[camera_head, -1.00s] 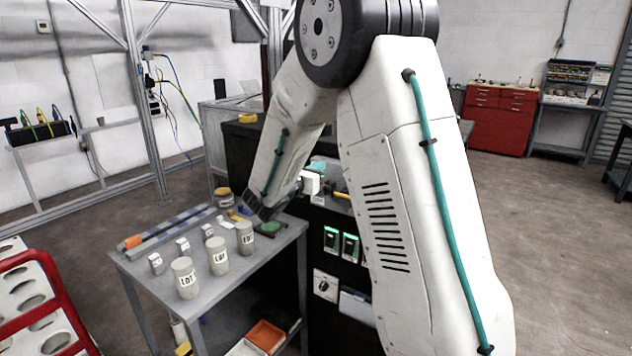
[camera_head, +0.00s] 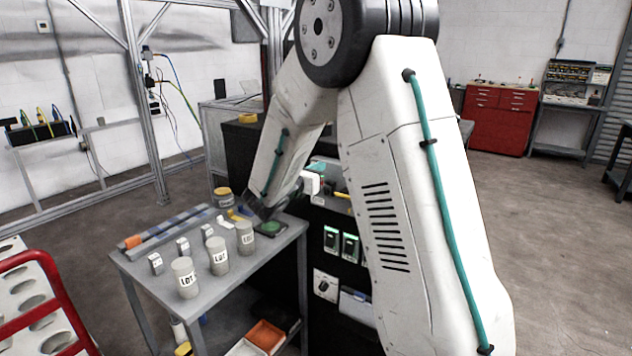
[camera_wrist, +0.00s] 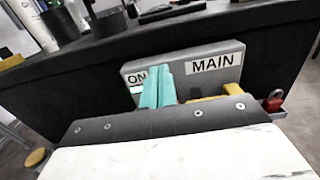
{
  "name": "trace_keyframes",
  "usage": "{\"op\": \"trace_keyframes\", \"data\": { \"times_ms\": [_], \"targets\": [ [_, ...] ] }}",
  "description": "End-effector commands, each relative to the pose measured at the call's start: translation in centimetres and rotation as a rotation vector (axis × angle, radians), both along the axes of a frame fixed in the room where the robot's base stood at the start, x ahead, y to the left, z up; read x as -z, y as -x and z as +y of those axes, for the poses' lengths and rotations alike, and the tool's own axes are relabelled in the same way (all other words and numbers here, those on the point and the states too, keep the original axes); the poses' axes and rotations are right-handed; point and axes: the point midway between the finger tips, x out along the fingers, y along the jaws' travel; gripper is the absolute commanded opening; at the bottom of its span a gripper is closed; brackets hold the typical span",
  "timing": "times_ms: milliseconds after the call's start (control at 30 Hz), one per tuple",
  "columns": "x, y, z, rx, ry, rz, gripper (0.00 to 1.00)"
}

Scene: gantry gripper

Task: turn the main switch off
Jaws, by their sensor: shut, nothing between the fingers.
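A grey switch panel (camera_wrist: 183,72) with the labels "MAIN" and "ON" shows in the wrist view on the side of a dark bench. A yellow part (camera_wrist: 215,98), apparently the main switch handle, lies under "MAIN"; my gripper's body hides its lower side, so its exact position is unclear. My gripper (camera_wrist: 158,92) shows as two teal fingers pressed together, empty, in front of the panel beside "ON". They overlap the panel's left part; I cannot tell whether they touch it. In the head view my arm hides most of this area, with a bit of yellow (camera_head: 343,195) showing.
A red padlock (camera_wrist: 274,102) hangs at the panel's right end. A grey table (camera_head: 225,275) with several labelled cylinders stands left of the dark bench. A red rack (camera_head: 45,290) is at the lower left. The floor at right is open.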

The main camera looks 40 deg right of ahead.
Motion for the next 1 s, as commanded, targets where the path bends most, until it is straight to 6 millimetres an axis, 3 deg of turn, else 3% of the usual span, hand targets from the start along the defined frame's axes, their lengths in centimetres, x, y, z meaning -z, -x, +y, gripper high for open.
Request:
{"op": "trace_keyframes", "data": {
  "times_ms": [567,1000],
  "targets": [
    [0.2,0.0,0.0,0.000,0.000,0.001,0.00],
    [3.2,0.0,-0.1,0.000,0.000,0.003,0.00]
  ]
}}
